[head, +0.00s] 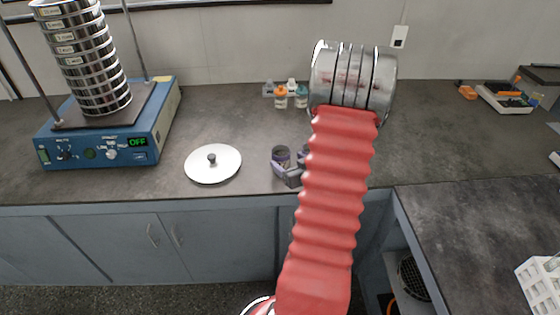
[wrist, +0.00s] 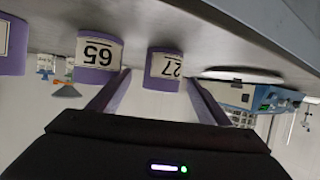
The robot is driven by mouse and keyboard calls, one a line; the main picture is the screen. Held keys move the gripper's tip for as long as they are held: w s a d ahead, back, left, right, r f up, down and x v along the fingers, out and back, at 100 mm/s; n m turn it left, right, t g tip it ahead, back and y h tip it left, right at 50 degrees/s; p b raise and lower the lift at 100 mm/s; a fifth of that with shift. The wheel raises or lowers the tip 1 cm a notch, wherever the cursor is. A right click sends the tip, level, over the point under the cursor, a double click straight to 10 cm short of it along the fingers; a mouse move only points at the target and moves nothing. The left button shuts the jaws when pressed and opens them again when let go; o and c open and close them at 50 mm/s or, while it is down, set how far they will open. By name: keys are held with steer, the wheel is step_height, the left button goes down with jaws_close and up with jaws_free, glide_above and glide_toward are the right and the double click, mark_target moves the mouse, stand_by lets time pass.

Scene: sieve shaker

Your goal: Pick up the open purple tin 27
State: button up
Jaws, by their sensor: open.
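The purple tin 27 (wrist: 165,70) has a white label and shows upside down in the wrist view, in line with the gap between my fingertips. In the head view I take it to be the dark-topped purple tin (head: 281,152) on the counter. My gripper (wrist: 158,78) is open, one finger on each side of the tin's outline, with nothing held. In the head view my gripper (head: 290,176) is low at the tin's near side, partly hidden by my red arm. I cannot tell whether the fingers touch it.
Purple tin 65 (wrist: 98,52) stands close beside tin 27, with another purple tin (wrist: 12,45) beyond it. The blue sieve shaker (head: 110,145) stands further left. Small bottles (head: 281,97) stand behind.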

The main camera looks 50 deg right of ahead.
mark_target(277, 154)
steer(key=shift+x, duration=2.25)
steer(key=shift+a+x, duration=0.2)
steer(key=shift+x, duration=2.4)
steer(key=shift+w, duration=0.15)
steer(key=shift+c, duration=0.7)
steer(key=c, duration=1.1)
